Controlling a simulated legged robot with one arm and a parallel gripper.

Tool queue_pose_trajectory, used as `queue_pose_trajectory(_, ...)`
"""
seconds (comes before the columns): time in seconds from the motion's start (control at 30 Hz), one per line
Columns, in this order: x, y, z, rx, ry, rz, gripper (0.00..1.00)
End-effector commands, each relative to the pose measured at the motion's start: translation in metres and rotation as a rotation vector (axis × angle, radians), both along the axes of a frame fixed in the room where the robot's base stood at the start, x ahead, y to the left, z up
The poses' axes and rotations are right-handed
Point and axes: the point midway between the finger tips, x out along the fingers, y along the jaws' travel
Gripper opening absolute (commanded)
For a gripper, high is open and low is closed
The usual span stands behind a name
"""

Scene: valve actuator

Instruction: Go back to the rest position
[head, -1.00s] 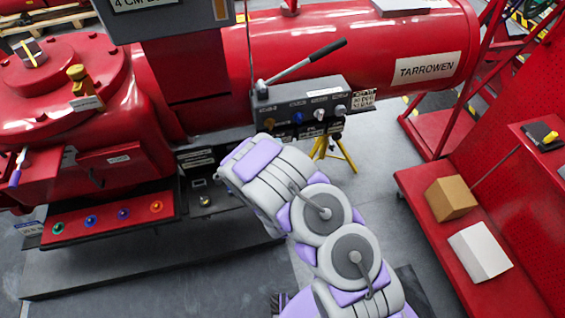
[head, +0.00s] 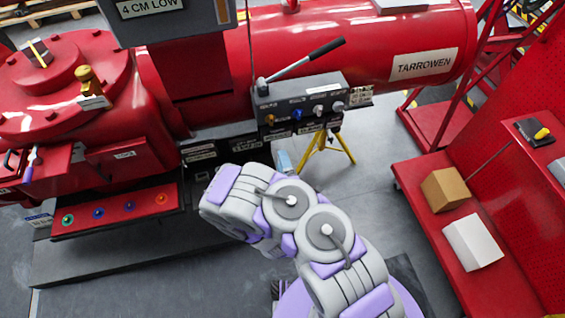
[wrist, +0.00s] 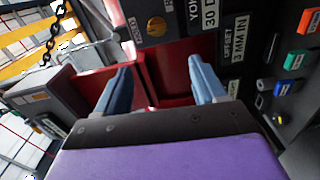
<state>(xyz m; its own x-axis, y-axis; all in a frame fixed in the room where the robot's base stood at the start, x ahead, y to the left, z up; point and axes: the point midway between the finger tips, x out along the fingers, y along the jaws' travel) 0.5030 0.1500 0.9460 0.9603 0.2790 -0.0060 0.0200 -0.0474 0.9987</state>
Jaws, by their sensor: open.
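My gripper (wrist: 160,82) shows in the wrist view with its two blue fingers spread apart and nothing between them. In the head view my arm, white-grey and lilac, is folded in the lower middle. A light-blue piece that looks like a fingertip (head: 283,161) shows beyond the arm, below the grey control box (head: 298,103); the rest of the gripper is hidden. The box has a lever (head: 305,60) with a black grip and several knobs. The gripper looks apart from the lever and the box.
The red valve actuator (head: 420,35) runs across the back, with a red panel of coloured knobs (head: 112,211) at lower left. A yellow tripod (head: 325,150) stands below the box. A red shelf (head: 415,175) at right holds a brown box (head: 445,189) and a white box (head: 472,242). Grey floor between is clear.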

Motion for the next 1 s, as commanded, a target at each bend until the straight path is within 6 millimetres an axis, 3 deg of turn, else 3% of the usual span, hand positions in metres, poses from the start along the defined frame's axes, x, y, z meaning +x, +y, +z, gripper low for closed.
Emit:
queue_pose_trajectory(0.43,0.001,0.0,0.0,0.001,0.0,-0.002,0.7)
queue_pose_trajectory(0.57,0.008,-0.008,0.003,0.023,0.016,-0.045,0.7)
queue_pose_trajectory(0.8,0.041,-0.057,0.01,0.181,0.156,-0.304,0.7)
queue_pose_trajectory(1.0,0.051,-0.096,0.014,0.358,0.315,-0.532,0.7)
